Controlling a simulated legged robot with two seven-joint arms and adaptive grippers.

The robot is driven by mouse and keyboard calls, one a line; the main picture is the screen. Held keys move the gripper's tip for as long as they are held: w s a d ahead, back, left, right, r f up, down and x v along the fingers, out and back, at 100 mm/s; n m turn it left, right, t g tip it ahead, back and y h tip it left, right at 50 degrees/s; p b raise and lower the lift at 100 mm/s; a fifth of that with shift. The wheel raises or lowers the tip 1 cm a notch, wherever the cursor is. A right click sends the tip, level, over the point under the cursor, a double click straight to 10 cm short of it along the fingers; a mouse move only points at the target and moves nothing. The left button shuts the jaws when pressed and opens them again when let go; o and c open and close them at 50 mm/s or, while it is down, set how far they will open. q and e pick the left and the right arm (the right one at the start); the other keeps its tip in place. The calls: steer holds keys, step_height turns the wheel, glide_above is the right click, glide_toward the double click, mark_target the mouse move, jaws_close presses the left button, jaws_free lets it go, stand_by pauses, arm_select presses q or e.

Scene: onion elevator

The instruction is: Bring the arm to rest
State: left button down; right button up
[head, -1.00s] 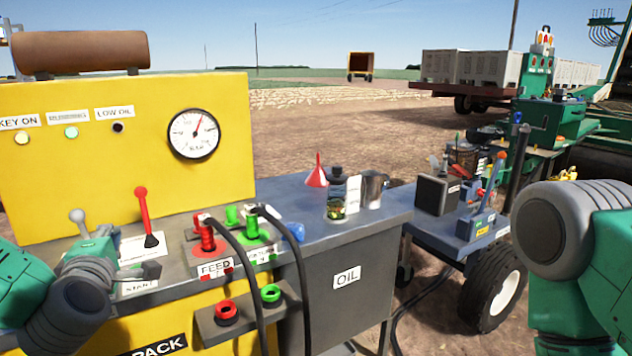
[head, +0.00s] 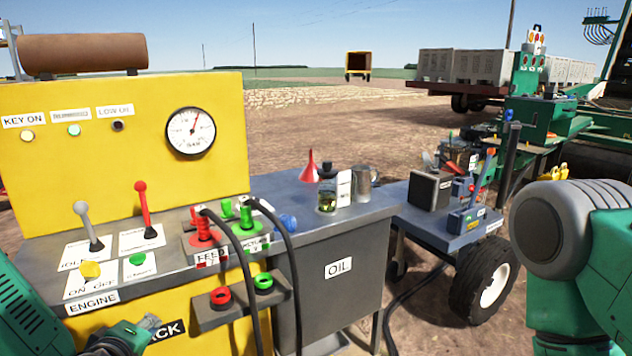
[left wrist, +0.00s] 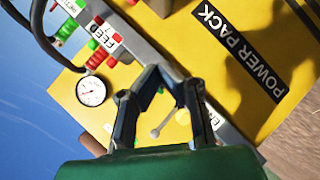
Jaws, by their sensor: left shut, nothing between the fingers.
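My left gripper (head: 152,326) is low at the lower left of the head view, in front of the yellow power pack (head: 215,95) and below its engine buttons. In the left wrist view its two dark fingers (left wrist: 160,72) meet at their tips with nothing between them. It looks apart from the panel, though the exact gap is hard to tell. My right arm (head: 575,240) stands at the right edge of the head view; its gripper is out of the picture.
A grey lever (head: 88,228), a red lever (head: 145,210), a yellow button (head: 90,269) and a green button (head: 137,259) sit on the panel. Black hoses (head: 293,270) hang in front. The grey oil cabinet (head: 345,300) and a wheeled cart (head: 440,225) stand to the right.

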arm_select(q)
steer(key=s+d+f+m+g+h, duration=0.1)
steer(key=s+d+f+m+g, duration=0.1)
steer(key=s+f+m+g, duration=0.75)
steer(key=s+f, duration=0.4)
steer(key=s, duration=0.4)
steer(key=s+f+m+g, duration=0.3)
steer(key=s+f, duration=0.5)
steer(key=s, duration=0.4)
steer(key=shift+s+a+m, duration=0.25)
steer(key=shift+a+m, duration=0.2)
steer(key=shift+m, duration=0.4)
